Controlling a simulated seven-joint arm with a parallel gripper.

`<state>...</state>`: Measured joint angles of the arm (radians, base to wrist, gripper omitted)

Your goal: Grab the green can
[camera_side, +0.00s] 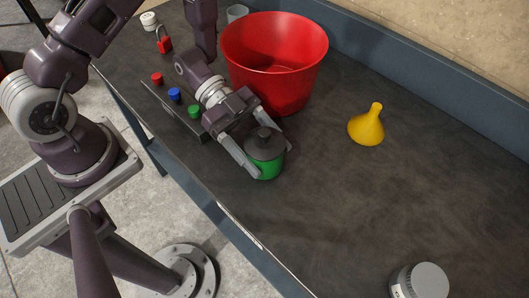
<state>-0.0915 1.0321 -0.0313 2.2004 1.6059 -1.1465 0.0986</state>
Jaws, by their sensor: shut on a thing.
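The green can (267,169) has a dark grey lid with a knob on top. It looks upright on the dark workbench, near the front edge. My gripper (268,162) reaches it from the upper left and is shut on it, with one finger on the near left side and the other on the far right side. The far finger is partly hidden behind the lid. Most of the can's green wall is covered by the lid and the fingers.
A red bucket (273,55) stands just behind my gripper. A yellow funnel (367,127) stands to the right. A grey-lidded jar (423,281) is at the bottom right. Red (157,78), blue (174,94) and green (194,111) buttons are left of my gripper. The bench's right half is mostly clear.

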